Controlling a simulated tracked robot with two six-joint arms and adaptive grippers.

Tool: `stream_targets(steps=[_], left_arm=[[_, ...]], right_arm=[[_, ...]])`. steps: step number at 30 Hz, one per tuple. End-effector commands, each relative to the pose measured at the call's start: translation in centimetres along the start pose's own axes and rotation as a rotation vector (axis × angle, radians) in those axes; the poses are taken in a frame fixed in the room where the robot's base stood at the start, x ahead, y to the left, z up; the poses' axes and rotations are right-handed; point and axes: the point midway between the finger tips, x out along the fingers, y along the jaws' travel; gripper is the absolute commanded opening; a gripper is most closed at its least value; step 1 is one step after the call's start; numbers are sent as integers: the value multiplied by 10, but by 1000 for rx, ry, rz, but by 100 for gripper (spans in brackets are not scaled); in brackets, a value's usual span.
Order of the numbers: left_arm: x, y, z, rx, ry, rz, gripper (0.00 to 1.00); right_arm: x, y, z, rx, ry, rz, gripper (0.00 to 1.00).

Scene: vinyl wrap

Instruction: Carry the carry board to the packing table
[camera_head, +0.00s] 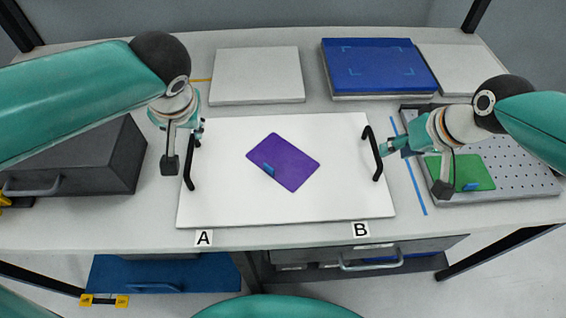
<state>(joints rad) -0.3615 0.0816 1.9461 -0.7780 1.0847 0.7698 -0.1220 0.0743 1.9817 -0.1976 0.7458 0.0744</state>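The carry board (330,205) is a flat white panel lying on the light table (60,225). It has a black bar handle at its left edge (189,165) and another at its right edge (374,155). My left gripper (198,130) is at the upper end of the left handle. My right gripper (388,147) is just right of the right handle's middle. Their fingers are too small to show a grip. I cannot tell which surface is the packing table.
Labels A (204,238) and B (361,230) sit at the front edge. Behind are a white panel (257,75) and a blue-topped stack (375,65). A dark drawer box (85,160) stands left; a perforated tray (515,160) with a green sheet (475,170) lies right.

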Motion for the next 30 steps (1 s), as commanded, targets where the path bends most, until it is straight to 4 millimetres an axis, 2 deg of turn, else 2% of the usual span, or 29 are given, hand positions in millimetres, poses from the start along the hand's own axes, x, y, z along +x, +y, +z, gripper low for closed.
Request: stream_targets(steps=[3,9,30], left_arm=[[0,0,0,0,0,0,38],[0,0,0,0,0,0,38],[0,0,0,0,0,0,38]], right_arm=[[-20,0,0,-1,3,0,38],[-36,0,0,-1,0,0,38],[-36,0,1,0,-1,0,38]])
